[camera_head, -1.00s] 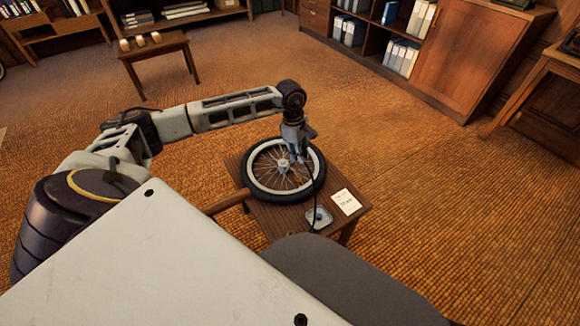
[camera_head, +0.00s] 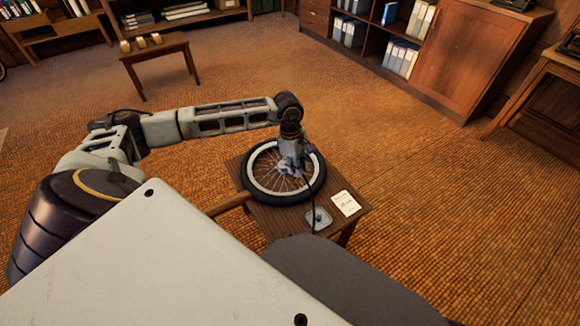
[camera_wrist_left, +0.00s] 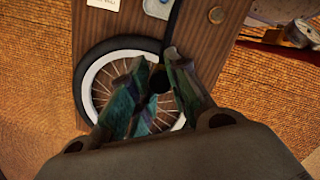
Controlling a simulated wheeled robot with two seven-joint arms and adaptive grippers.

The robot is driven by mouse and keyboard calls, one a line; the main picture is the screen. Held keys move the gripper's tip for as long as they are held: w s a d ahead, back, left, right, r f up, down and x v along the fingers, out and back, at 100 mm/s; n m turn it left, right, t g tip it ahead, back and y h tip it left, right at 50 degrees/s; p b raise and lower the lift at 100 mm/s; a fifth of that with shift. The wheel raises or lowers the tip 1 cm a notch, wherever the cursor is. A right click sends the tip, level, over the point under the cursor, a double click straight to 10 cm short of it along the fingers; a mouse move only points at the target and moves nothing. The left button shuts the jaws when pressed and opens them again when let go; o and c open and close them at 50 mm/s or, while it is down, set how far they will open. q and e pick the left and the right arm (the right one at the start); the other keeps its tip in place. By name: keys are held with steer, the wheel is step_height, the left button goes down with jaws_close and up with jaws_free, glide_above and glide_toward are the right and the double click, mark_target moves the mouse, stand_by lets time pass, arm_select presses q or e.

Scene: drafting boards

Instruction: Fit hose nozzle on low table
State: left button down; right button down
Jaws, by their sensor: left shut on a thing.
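A spoked wheel (camera_head: 314,188) with a black tyre and pale rim lies flat on the low wooden table (camera_head: 282,222). My left gripper (camera_head: 291,172) points down over the middle of the wheel and covers its hub. In the left wrist view the fingers (camera_wrist_left: 157,88) are shut around a small dark piece (camera_wrist_left: 159,81), seemingly the nozzle. A black hose (camera_head: 313,205) hangs from near the gripper, across the tyre toward the table's front; it also shows in the wrist view (camera_wrist_left: 172,30). Whether the nozzle touches the wheel's valve is hidden. My right gripper is not in view.
A small pale tray (camera_head: 325,224) with a blue item and a white card (camera_head: 346,203) lie on the table's front right. A stool (camera_head: 160,54) with several small objects stands far back left. A cabinet (camera_head: 466,57) stands back right. Carpet around is clear.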

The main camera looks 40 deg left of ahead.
arm_select(q)
steer(key=s+d, duration=0.3)
steer(key=s, duration=0.3)
steer(key=s+d, duration=0.3)
steer(key=s, duration=0.4)
steer(key=shift+s+d, duration=0.3)
steer(key=shift+d, duration=0.1)
stand_by(1.6)
stand_by(0.4)
